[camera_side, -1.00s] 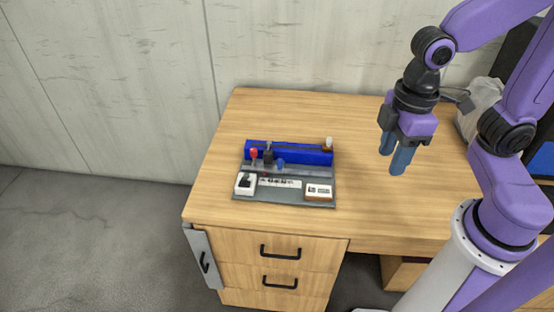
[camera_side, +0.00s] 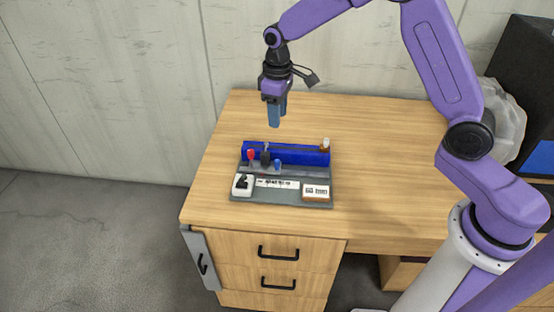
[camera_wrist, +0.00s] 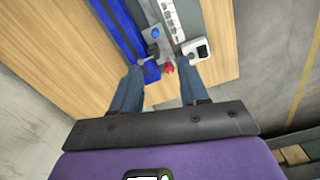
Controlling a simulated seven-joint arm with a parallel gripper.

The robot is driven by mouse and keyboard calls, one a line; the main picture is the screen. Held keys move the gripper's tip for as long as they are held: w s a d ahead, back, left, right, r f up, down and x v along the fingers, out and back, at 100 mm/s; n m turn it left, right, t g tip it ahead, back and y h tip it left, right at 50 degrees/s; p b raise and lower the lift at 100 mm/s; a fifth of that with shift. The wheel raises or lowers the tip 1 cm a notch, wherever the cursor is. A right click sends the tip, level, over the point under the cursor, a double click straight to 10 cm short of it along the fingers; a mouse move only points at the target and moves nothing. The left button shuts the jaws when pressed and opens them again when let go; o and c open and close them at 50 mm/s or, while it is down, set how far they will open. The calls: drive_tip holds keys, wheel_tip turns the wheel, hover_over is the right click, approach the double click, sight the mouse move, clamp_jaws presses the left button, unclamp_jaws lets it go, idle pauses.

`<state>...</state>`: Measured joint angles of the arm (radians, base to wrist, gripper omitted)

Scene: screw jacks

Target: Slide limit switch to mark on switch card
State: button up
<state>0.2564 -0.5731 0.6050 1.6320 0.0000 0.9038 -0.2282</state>
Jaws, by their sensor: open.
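The screw-jack unit's dark grey base (camera_side: 290,202) lies on the desk, with a long blue body (camera_side: 300,154) along its back. A dark upright piece (camera_side: 265,157), perhaps the limit switch, stands at the left part of the body, between a red knob (camera_side: 251,155) and a blue knob (camera_side: 277,165). A printed white card (camera_side: 316,191) is on a brown block at the front right; I cannot tell whether it is the switch card. My gripper (camera_side: 278,121) is open and empty, above and behind the unit. In the wrist view its fingers (camera_wrist: 160,72) appear either side of the red knob (camera_wrist: 168,68).
A white box with a black top (camera_side: 243,184) sits at the base's front left. A printed white strip (camera_side: 277,183) lies between box and card. A small brown and white piece (camera_side: 325,144) stands at the body's right end. The desk (camera_side: 390,190) is clear to the right.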

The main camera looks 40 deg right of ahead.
sight(277, 160)
drive_tip(key=f, duration=1.2)
drive_tip(key=w+f, duration=0.1)
drive_tip(key=f, duration=0.5)
drive_tip(key=shift+w+d, duration=0.1)
drive_tip(key=shift+d, duration=0.25)
clamp_jaws()
